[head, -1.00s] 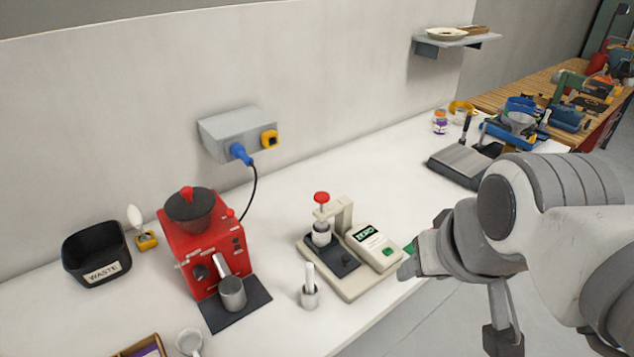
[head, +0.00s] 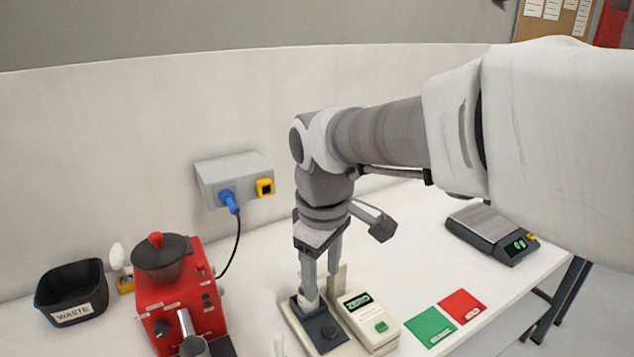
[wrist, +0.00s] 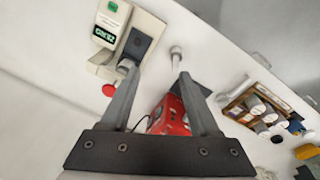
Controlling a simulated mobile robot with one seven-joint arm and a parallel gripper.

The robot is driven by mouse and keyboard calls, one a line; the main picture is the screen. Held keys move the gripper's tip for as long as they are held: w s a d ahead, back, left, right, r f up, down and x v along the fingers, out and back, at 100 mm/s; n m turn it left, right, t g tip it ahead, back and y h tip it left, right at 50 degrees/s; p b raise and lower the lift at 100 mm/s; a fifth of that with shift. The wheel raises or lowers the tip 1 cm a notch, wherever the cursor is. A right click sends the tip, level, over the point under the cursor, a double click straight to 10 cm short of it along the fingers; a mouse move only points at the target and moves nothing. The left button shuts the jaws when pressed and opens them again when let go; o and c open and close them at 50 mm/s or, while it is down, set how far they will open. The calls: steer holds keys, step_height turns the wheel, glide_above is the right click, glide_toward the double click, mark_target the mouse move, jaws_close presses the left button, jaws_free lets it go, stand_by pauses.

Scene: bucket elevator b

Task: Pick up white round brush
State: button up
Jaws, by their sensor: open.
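A white round-headed piece (head: 117,254) stands upright in a small yellow holder (head: 126,284), just right of the waste bin. In the wrist view a pale round-ended piece (wrist: 176,53) lies just beyond the right fingertip. I cannot tell which of these is the brush. My gripper (head: 322,278) points down over the press-like device. It is open, with nothing between its fingers in the wrist view (wrist: 160,74).
The red machine (head: 178,296) stands left of my gripper. The grey press-like device (head: 318,333) and its display unit (head: 367,322) are under and right of it. Green (head: 433,326) and red (head: 462,306) mats and a scale (head: 492,234) lie farther right. The wall is behind.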

steer(key=w+a+f+n+g+b, duration=0.1)
steer(key=w+a+f+n+g, duration=0.15)
steer(key=a+f+n, duration=0.35)
steer(key=m, duration=0.2)
glide_toward(279, 348)
steer(key=shift+t, duration=0.45)
steer(key=f, duration=0.6)
steer(key=shift+w+d+f+b, duration=0.15)
steer(key=shift+w+d+b, duration=0.1)
steer(key=shift+d+b, duration=0.1)
steer(key=f, duration=0.2)
steer(key=a+f, duration=0.1)
steer(key=f, duration=0.1)
steer(key=shift+s+f, duration=0.15)
steer(key=shift+f, duration=0.45)
jaws_close()
